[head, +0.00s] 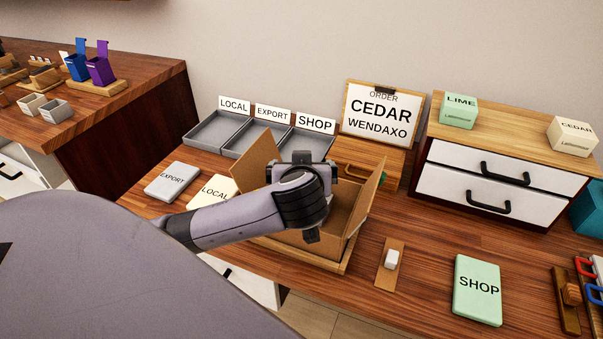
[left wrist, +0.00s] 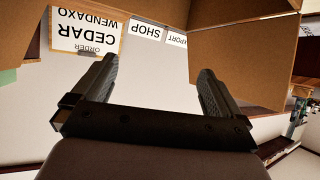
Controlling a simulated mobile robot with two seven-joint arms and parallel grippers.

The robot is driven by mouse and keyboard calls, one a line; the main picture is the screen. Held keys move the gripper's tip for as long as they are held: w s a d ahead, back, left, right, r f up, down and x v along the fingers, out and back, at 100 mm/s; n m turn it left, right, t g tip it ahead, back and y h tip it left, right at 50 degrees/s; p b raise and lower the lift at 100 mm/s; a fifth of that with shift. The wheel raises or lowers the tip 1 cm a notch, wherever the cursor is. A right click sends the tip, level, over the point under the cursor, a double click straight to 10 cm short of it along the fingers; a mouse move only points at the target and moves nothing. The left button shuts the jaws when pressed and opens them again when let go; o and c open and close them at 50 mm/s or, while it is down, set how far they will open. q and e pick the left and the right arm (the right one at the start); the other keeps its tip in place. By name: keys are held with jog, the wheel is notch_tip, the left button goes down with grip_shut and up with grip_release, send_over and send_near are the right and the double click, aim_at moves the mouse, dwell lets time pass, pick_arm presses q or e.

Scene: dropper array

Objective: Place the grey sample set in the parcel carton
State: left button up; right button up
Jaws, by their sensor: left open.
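The open parcel carton (head: 352,216) stands at the middle of the wooden table with its flaps up. It also shows along the top of the left wrist view (left wrist: 240,50). A flat grey box labelled EXPORT (head: 171,182) lies left of the carton; I cannot tell whether it is the grey sample set. My left gripper (head: 312,200) is over the carton, largely hidden behind its own wrist. In the left wrist view its fingers (left wrist: 157,75) are apart with nothing between them. Part of the carton's inside is hidden by my arm. My right gripper is not in view.
Behind stand grey trays (head: 216,131) with LOCAL, EXPORT and SHOP signs, and an order board (head: 381,115) reading CEDAR WENDAXO. Cream LOCAL (head: 216,190) and green SHOP (head: 477,290) boxes flank the carton. A drawer unit (head: 478,168) carries LIME (head: 460,111) and CEDAR (head: 573,136) boxes.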

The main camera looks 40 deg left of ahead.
pick_arm(q)
jog(key=v, duration=0.6)
jog(key=shift+s+r, duration=0.2)
jog(key=shift+s, duration=0.1)
jog(key=shift+d, duration=0.15)
jog(key=shift+s, duration=0.1)
